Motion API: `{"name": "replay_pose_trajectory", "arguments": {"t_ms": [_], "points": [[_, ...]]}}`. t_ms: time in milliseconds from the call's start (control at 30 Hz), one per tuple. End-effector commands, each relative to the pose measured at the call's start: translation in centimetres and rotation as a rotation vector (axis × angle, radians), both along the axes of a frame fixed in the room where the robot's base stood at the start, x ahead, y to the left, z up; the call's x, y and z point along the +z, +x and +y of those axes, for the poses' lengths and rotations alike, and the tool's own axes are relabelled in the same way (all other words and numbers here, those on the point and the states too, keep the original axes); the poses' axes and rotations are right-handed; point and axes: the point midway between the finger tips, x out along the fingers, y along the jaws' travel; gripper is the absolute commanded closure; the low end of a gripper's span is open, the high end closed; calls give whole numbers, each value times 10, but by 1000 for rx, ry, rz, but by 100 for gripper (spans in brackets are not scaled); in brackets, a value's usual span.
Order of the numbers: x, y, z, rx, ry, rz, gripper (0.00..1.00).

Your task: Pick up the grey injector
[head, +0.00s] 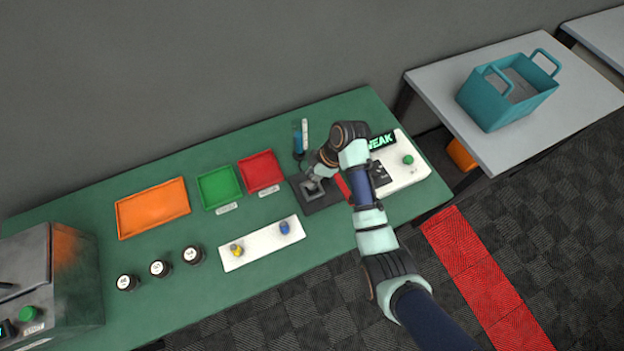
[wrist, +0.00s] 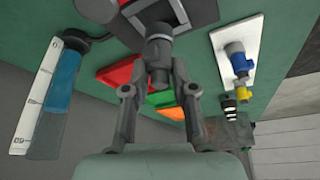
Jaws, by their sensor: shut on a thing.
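The grey injector (wrist: 158,48) is a short dark grey cylinder between my fingertips in the wrist view. My gripper (wrist: 160,76) is shut on it. In the head view my gripper (head: 314,179) is low over the dark grey square fixture (head: 322,205), and the arm and fingers mostly hide the injector. The fixture also shows behind the injector in the wrist view (wrist: 205,12). I cannot tell whether the injector touches the fixture.
A white rack (head: 262,251) holds a yellow injector (head: 236,250) and a blue injector (head: 285,227). Red (head: 262,186), green (head: 216,205) and orange (head: 152,231) trays lie left. A white tester with a "WEAK" display (head: 381,141) stands right. A blue-and-white tool (head: 298,143) stands behind.

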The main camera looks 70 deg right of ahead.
Motion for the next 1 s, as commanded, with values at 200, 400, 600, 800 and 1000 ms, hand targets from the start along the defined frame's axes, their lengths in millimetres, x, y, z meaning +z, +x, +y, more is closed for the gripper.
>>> {"name": "replay_pose_trajectory", "arguments": {"t_ms": [200, 400, 600, 800, 1000], "points": [[79, 1, -1, 0, -7, -4, 100], [147, 0, 0, 1, -1, 0, 100], [163, 0, 0, 0, 0, 0, 100], [163, 0, 0, 0, 0, 0, 100], [159, 2, -2, -18, -2, 1, 100]]}}
